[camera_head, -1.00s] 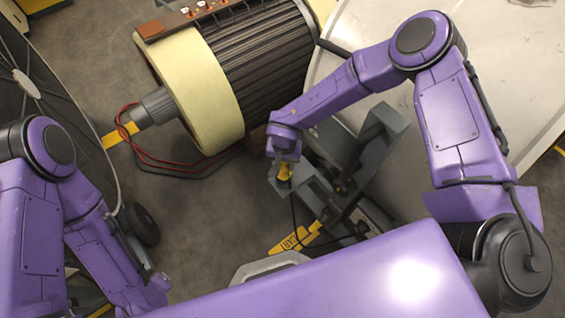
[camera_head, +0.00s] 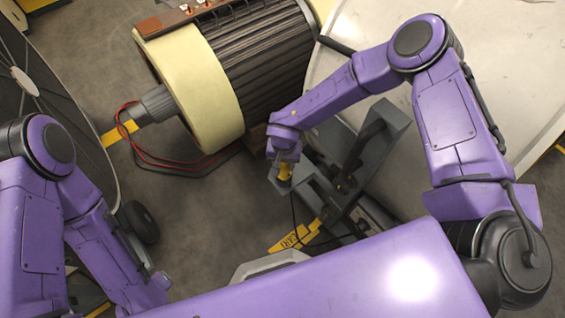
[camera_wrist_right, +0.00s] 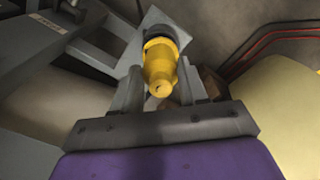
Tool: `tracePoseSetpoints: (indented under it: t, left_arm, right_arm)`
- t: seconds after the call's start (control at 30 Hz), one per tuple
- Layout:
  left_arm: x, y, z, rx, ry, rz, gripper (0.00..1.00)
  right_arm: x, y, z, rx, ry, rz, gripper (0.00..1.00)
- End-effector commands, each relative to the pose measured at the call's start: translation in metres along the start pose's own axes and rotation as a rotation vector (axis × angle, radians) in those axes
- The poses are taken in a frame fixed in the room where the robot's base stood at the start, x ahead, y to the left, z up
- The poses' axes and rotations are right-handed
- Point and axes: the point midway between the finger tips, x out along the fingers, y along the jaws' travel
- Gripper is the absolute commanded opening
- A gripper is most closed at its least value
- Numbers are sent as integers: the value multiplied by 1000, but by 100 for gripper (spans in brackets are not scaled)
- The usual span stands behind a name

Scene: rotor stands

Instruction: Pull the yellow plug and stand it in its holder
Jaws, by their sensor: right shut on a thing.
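The yellow plug (camera_wrist_right: 161,66) sits between the two fingers of my right gripper (camera_wrist_right: 160,90) in the right wrist view, with a dark collar around its far end. In the head view the plug (camera_head: 285,172) shows as a small yellow patch below my right gripper (camera_head: 284,162), at the end of the grey stand (camera_head: 318,190). My right gripper is shut on it. I cannot tell whether the plug is seated in the stand or free of it. My left arm is at the left, but its fingertips cannot be made out. I cannot pick out the holder with certainty.
A large rotor (camera_head: 262,75) with a cream end ring lies at the top, its red wires (camera_head: 150,150) hanging beside it. A large pale panel (camera_head: 500,50) fills the upper right. Open floor lies left of the stand.

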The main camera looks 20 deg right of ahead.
Motion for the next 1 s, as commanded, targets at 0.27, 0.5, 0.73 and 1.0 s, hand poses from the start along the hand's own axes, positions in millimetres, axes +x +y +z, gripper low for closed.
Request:
tracePoseSetpoints:
  t: [0.27, 0.5, 0.73, 1.0]
  left_arm:
    - [6, 0, 2, 0, 0, 0, 65]
    - [9, 1, 4, 0, 0, 0, 65]
    - [11, 1, 4, 0, 0, 0, 65]
    - [10, 1, 4, 0, 0, 0, 65]
  right_arm:
    - [10, 0, 0, 0, 0, 0, 16]
    - [17, 0, 0, -1, 0, 0, 16]
    - [20, 0, 0, 0, 1, -1, 16]
    - [20, 0, 0, 0, 0, 0, 16]
